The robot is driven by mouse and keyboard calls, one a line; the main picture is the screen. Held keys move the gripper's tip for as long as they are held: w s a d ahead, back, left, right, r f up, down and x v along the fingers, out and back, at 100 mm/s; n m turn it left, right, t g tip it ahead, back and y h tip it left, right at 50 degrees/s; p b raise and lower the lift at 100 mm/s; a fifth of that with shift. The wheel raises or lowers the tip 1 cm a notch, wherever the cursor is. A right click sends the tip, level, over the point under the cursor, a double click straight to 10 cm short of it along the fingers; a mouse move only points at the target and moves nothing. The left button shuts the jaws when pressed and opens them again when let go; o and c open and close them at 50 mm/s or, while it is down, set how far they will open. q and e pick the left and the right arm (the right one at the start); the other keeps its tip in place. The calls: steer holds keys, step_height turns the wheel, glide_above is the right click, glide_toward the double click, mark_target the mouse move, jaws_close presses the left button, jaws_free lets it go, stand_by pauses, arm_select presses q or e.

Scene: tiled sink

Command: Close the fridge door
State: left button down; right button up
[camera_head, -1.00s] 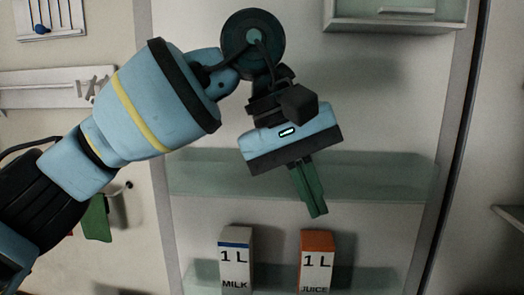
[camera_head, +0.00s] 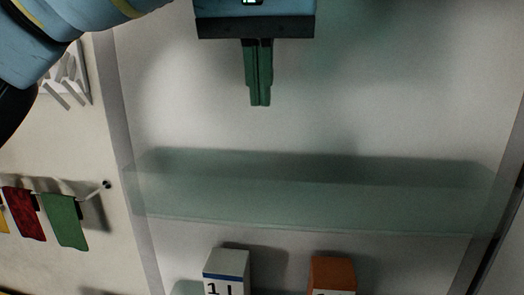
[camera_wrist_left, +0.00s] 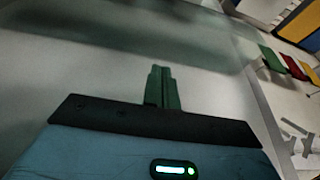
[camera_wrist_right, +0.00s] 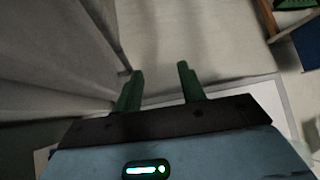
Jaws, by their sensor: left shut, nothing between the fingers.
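The inner side of the fridge door (camera_head: 400,110) fills most of the head view. It is a pale panel with a translucent shelf (camera_head: 310,195) across it. A milk carton (camera_head: 227,272) and an orange-topped juice carton (camera_head: 332,273) stand lower down, cut by the bottom edge. My left gripper (camera_head: 260,104) is shut and empty, in front of the panel above the shelf. The left wrist view shows its fingers (camera_wrist_left: 162,68) together before the pale panel; contact cannot be told. My right gripper (camera_wrist_right: 160,68) is open and empty in the right wrist view, near a pale surface.
Red and green cloths (camera_head: 64,222) hang on a rail on the wall at the left, beside the door's edge. A wall rack (camera_head: 68,75) is above them. Grey curtain-like folds (camera_wrist_right: 60,50) are at the left of the right wrist view.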

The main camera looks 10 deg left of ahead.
mark_target(262, 151)
arm_select(q)
steer(key=b+x, duration=0.1)
steer(key=x, duration=0.8)
steer(key=shift+s+f, duration=0.15)
steer(key=shift+f, duration=0.05)
steer(key=shift+s+f, duration=0.2)
steer(key=shift+s, duration=0.05)
steer(key=s+p, duration=0.1)
steer(key=s, duration=0.1)
steer(key=shift+s+r, duration=0.1)
steer(key=shift+s, duration=0.55)
arm_select(e)
steer(key=shift+s+d+f, duration=0.1)
steer(key=shift+s, duration=0.3)
steer(key=shift+s, duration=0.15)
